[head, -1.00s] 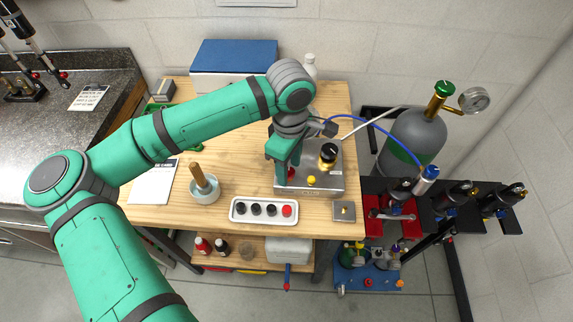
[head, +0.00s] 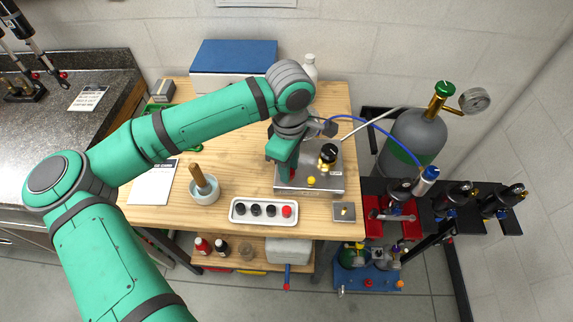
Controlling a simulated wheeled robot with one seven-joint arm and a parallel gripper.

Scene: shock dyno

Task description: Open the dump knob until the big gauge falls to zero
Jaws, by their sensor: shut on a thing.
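A metal panel box (head: 325,187) stands on the wooden bench. My gripper (head: 286,173) points down over its left side, shut on a red knob (head: 292,174) that shows only in part between the fingers; it appears to be the dump knob, though no label can be read. A small yellow knob (head: 311,181) and a brass regulator with a black knob (head: 328,155) are to its right on the panel. No panel gauge face shows; my gripper and wrist cover the panel's back left. A round gauge (head: 474,100) on the gas bottle is too small to read.
A white tray (head: 236,217) with black and red caps lies in front of the panel. A mortar with pestle (head: 205,191) stands at left. A blue hose (head: 375,127) runs right, past the grey gas bottle (head: 412,140), to a shock on a stand.

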